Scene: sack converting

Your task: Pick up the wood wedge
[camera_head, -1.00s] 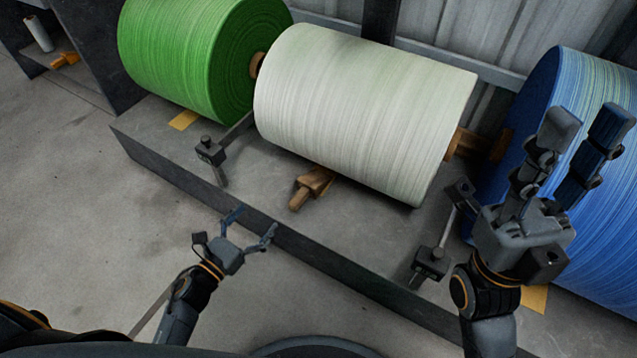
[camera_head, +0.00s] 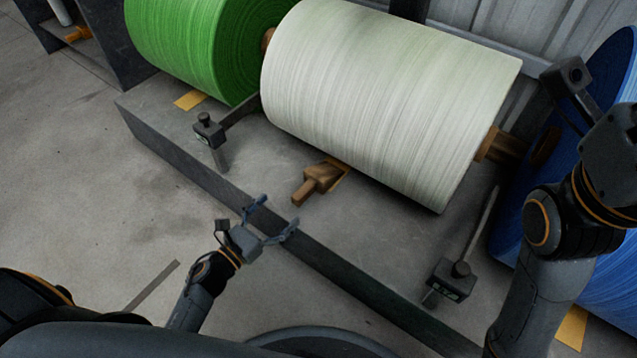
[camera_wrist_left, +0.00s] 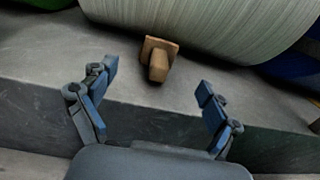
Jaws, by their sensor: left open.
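The brown wood wedge (camera_head: 318,182) lies on the grey platform at the front of the white roll, its narrow handle end pointing toward the platform edge. In the left wrist view the wedge (camera_wrist_left: 158,60) sits ahead, between the finger directions, against or very near the roll. My left gripper (camera_head: 275,218) is open and empty, near the platform's front edge, short of the wedge. Its two fingers (camera_wrist_left: 160,85) are spread in the wrist view. My right arm is at the right side of the head view; its fingers are out of frame or hidden.
The white roll (camera_head: 390,95) lies behind the wedge, with a green roll (camera_head: 195,45) left and a blue roll (camera_head: 610,265) right. Dark metal brackets (camera_head: 209,130) (camera_head: 453,278) stand on the platform (camera_head: 160,112) either side. Yellow patches mark the platform.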

